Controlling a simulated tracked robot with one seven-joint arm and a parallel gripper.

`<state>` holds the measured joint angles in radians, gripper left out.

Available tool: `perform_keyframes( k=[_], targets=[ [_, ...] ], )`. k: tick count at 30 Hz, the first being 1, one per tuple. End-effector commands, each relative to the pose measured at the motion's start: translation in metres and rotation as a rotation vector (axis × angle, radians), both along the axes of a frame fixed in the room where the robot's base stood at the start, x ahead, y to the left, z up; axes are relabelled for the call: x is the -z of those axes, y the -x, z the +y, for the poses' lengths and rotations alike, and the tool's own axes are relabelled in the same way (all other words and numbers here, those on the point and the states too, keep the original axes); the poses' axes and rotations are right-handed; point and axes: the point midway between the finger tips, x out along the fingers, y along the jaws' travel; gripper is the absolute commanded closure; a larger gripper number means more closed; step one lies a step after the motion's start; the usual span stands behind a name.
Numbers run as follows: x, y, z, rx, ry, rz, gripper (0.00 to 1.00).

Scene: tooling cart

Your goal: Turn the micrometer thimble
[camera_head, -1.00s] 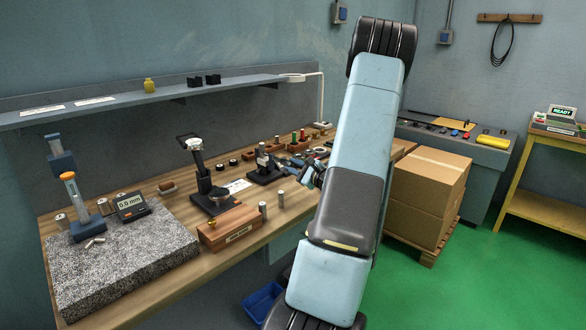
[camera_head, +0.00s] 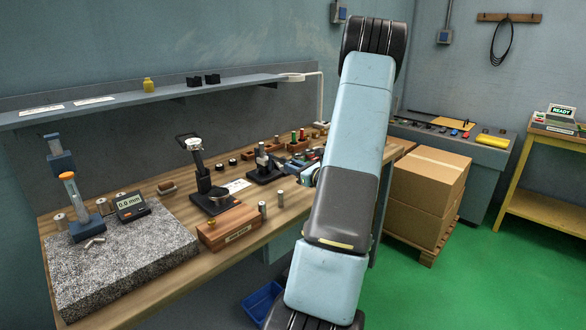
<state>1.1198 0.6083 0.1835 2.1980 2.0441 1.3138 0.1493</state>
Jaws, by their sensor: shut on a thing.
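A small metal instrument on a black stand (camera_head: 265,170) at the middle of the bench looks like the micrometer. Its thimble is too small to make out. My gripper (camera_head: 300,172) is just right of this stand, at bench height, partly hidden behind my own arm. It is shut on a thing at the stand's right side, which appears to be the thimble. The fingertips and exact contact are too small to see.
A dial gauge stand (camera_head: 211,195), a wooden box (camera_head: 232,226) and small metal cylinders (camera_head: 280,199) stand left of the gripper. A granite plate (camera_head: 120,262) fills the bench's left end. Wooden blocks (camera_head: 299,146) stand behind. Cardboard boxes (camera_head: 428,190) are at right.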

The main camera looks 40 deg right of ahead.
Motion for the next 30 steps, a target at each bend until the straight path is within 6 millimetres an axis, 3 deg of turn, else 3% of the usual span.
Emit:
perform_keyframes(
  k=[15,16,17,26,30],
  targets=[
    [0.002,0.000,0.001,-0.002,-0.020,0.006,1.00],
    [0.002,0.000,0.002,-0.003,-0.020,0.005,0.71],
    [0.002,0.000,0.001,-0.003,-0.020,0.005,0.69],
    [0.000,0.002,0.000,-0.001,-0.018,0.002,0.69],
    [0.001,0.016,-0.002,0.002,-0.018,0.002,0.69]
  ],
)
